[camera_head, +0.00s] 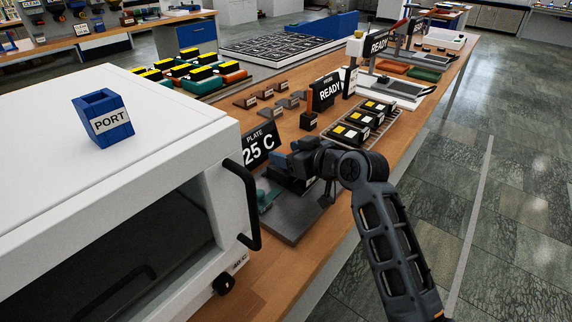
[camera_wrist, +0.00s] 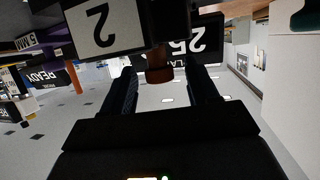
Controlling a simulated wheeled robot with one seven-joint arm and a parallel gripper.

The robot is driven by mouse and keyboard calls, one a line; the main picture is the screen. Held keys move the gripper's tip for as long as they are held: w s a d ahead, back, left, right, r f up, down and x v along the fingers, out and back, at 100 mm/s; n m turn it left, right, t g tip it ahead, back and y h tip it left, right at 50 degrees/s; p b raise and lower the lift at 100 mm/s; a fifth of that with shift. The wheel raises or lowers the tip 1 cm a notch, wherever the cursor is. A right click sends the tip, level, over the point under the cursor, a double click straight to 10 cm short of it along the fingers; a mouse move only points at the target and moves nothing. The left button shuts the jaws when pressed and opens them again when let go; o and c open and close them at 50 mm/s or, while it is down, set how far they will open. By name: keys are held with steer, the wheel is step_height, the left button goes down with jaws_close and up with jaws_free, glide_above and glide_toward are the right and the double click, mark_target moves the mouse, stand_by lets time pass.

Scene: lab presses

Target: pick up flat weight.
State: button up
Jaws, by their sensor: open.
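My gripper (camera_head: 290,163) is at the near end of the bench, in front of the plate sign (camera_head: 261,145) reading "25 C", above a grey base plate (camera_head: 296,226). In the wrist view its two fingers (camera_wrist: 164,80) are spread apart. A small brown piece (camera_wrist: 159,74) shows between the fingertips; I cannot tell whether they touch it. A dark block with a white "2" label (camera_wrist: 101,28) is close above the left finger. I cannot tell for certain which of these is the flat weight. The arm hides part of the plate area.
A white cabinet with a black handle (camera_head: 243,203) stands close on the left, with a blue PORT box (camera_head: 106,118) on top. Small dark labelled pieces (camera_head: 265,94), a READY sign (camera_head: 328,91) and a tray of yellow-marked blocks (camera_head: 374,140) lie beyond. The floor at right is clear.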

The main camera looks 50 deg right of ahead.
steer(key=shift+w+d+f, duration=0.1)
steer(key=shift+w+f, duration=0.05)
steer(key=shift+w, duration=0.3)
jaws_close()
stand_by(0.9)
stand_by(0.4)
